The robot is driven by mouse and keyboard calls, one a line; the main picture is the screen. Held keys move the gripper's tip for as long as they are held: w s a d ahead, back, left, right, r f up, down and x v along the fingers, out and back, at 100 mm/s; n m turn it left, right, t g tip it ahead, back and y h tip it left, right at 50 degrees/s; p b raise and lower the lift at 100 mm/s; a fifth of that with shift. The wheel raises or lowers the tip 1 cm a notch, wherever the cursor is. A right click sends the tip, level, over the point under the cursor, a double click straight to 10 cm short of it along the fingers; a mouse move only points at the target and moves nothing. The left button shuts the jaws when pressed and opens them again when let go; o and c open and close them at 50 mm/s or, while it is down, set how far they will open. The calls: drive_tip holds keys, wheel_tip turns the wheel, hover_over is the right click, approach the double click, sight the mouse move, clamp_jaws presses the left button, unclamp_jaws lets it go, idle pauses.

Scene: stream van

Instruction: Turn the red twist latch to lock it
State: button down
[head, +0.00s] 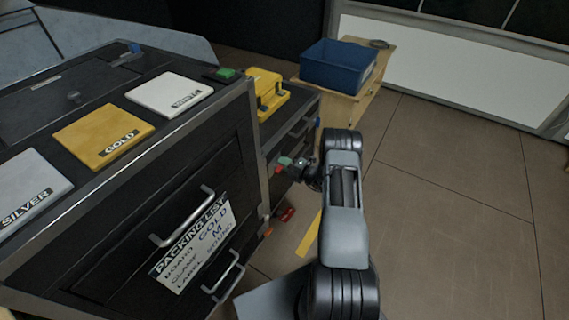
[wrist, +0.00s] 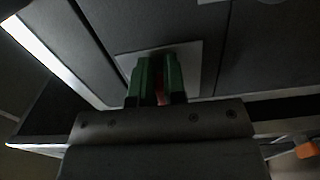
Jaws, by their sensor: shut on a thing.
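The red twist latch (wrist: 160,88) shows as a thin red strip between the green fingertips in the wrist view; most of it is hidden by them. It sits on a pale square plate (wrist: 189,57) on a dark panel. My gripper (wrist: 158,76) is shut on the latch, its fingers one on each side. In the head view, my gripper (head: 284,162) reaches left to the front of the dark cabinet, and a small bit of red shows at its tips. The latch's angle cannot be read clearly in either view.
A black cabinet (head: 190,135) with metal handles and a packing list (head: 195,243) stands at left. Silver, gold and white boards lie on top. A yellow case (head: 264,82) and a blue bin (head: 338,64) stand behind. A red object (head: 287,214) lies low beside the cabinet. Floor at right is clear.

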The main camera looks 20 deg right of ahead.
drive_tip(key=shift+s+a+f, duration=0.2)
drive_tip(key=shift+f, duration=0.05)
drive_tip(key=c, duration=1.3)
unclamp_jaws()
drive_tip(key=shift+o, duration=0.6)
drive_tip(key=shift+w+d+r, duration=0.1)
drive_tip(key=shift+r, duration=0.05)
drive_tip(key=p+v, duration=0.2)
drive_tip(key=v, duration=1.1)
drive_tip(key=shift+s+d+p, duration=0.25)
drive_tip(key=shift+s+p, duration=0.05)
drive_tip(key=shift+p, duration=0.1)
